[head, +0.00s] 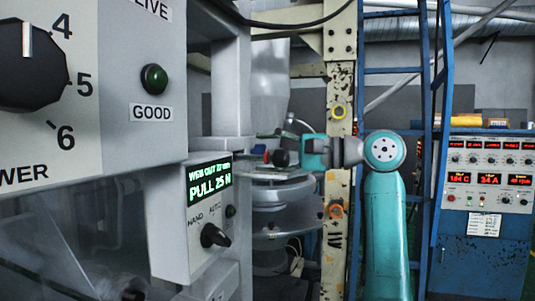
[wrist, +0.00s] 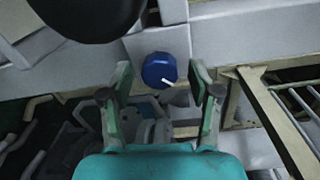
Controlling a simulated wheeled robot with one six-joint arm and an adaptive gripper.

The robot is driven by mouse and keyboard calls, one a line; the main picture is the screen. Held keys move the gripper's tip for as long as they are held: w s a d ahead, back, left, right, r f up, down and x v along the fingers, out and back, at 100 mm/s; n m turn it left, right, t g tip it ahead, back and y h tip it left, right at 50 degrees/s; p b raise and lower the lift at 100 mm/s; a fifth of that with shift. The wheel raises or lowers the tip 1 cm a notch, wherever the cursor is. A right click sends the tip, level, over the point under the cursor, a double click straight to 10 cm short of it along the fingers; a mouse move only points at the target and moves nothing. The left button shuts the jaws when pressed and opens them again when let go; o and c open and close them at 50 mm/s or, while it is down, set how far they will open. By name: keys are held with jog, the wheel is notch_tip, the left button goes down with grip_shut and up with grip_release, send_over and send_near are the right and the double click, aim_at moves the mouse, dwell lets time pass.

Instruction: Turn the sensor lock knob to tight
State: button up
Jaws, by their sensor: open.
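A blue round knob (wrist: 159,70) with a white pointer line sits on a grey block in the wrist view; I take it to be the sensor lock knob. Its pointer slants toward the lower right. My gripper (wrist: 161,78) is open, with one finger to the left of the knob and one to the right. Gaps show on both sides, and I cannot tell how far the tips are from it in depth. In the head view my gripper (head: 274,150) is at mid-picture, pointing left. The knob cannot be made out clearly there, and no tight marking is readable.
A large dark round part (wrist: 88,12) lies close above left in the wrist view. A metal grating (wrist: 292,100) is at the right. In the head view, a grey control box (head: 205,215) reading "PULL 25 N" stands left of my gripper, and a blue ladder (head: 425,120) stands behind.

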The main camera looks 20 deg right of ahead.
jog(key=v, duration=1.2)
jog(key=shift+f, duration=0.1)
